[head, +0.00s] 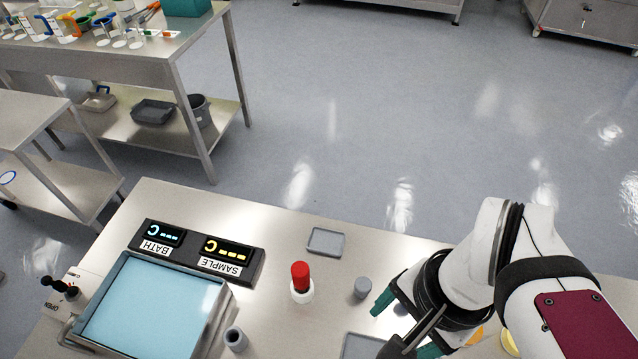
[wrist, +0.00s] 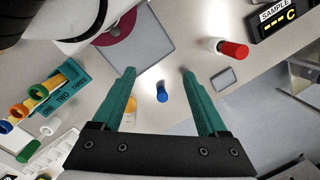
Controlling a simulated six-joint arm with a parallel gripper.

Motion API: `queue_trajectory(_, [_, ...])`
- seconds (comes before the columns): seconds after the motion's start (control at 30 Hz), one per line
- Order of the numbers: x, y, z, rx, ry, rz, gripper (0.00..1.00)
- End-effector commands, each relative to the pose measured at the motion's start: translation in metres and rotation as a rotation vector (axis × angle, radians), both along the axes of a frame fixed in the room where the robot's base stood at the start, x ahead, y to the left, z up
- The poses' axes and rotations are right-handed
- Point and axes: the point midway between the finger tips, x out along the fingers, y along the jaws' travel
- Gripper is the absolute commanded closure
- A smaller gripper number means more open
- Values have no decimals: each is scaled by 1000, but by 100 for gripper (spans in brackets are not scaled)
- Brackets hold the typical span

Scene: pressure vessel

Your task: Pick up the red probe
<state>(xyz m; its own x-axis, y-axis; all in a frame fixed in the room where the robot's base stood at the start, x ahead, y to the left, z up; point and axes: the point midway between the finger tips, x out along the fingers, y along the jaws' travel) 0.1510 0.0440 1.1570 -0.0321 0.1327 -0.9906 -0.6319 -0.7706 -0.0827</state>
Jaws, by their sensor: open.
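The red probe (head: 301,274) stands upright in a small white round holder (head: 302,292) on the steel bench, right of the display box. In the wrist view the red probe (wrist: 235,49) is at the upper right, its white holder (wrist: 213,44) beside it. My gripper (head: 402,331) is at the lower right of the head view, to the right of the probe and apart from it. In the wrist view my gripper (wrist: 158,72) has its teal fingers wide apart, with nothing held. The probe lies outside the fingers, beyond the right one.
A water bath (head: 150,310) and a BATH/SAMPLE display box (head: 197,250) stand left of the probe. A grey cylinder (head: 362,288) stands between probe and gripper. A small grey tray (head: 326,241) lies behind. A blue piece (wrist: 162,92) shows between the fingers in the wrist view.

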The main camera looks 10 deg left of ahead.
Motion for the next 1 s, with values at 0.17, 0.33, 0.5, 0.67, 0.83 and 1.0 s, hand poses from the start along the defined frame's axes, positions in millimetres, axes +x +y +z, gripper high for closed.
queue_trajectory(0.17, [62,61,8,-95,59,-529,24])
queue_trajectory(0.33, [92,130,1,-135,54,-967,24])
queue_trajectory(0.5, [98,157,-9,-139,46,-1137,24])
queue_trajectory(0.67, [97,157,-51,-143,50,-1149,24])
queue_trajectory(0.83, [97,157,-95,-142,50,-1149,24])
queue_trajectory(1.0, [98,159,-117,-141,49,-1149,24])
